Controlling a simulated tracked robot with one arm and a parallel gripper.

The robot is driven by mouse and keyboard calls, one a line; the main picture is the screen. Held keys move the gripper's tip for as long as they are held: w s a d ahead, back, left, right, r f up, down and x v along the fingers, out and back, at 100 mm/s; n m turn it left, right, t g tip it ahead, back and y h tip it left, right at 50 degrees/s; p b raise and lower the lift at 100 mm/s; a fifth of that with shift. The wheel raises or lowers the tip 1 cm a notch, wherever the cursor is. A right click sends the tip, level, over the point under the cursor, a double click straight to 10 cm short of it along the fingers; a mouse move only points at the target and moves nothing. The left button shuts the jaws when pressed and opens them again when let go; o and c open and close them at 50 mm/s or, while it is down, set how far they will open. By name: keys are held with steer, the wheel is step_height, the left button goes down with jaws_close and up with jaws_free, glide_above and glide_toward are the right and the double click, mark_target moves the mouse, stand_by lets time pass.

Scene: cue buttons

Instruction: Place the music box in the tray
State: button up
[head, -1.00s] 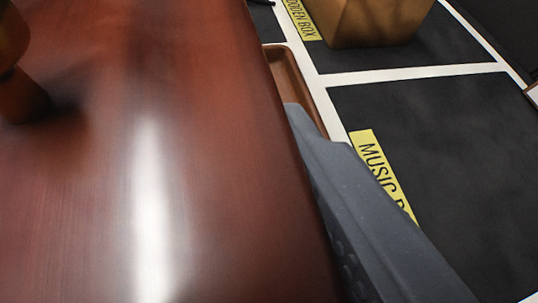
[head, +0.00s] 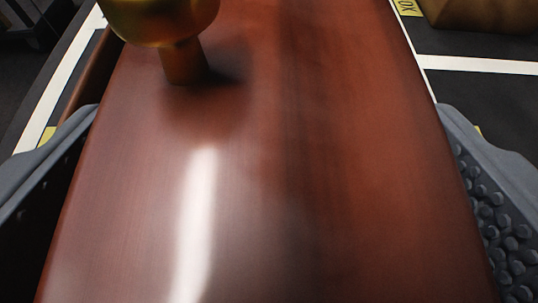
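The music box (head: 330,130) is a glossy red-brown wooden body with a brass-coloured knob (head: 160,15) on a short stem. It fills the middle of the view, close to me. My gripper (head: 270,190) is open, with one grey finger on each side of the box. I cannot tell whether either finger touches the box. The fingers' lower parts are cut off by the frame. The tray cannot be told for certain.
A black mat with white lines (head: 475,64) lies below, with bits of yellow labels at its marked areas. A golden-brown box (head: 480,14) stands at the upper right, clear of the right finger. Dark objects show at the top left.

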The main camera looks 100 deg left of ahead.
steer(key=shift+o, duration=0.2)
steer(key=shift+d+r, duration=0.1)
steer(key=shift+r, duration=0.05)
steer(key=p+v, duration=0.2)
steer(key=v, duration=0.9)
steer(key=shift+d, duration=0.35)
steer(key=shift+w+r, duration=0.15)
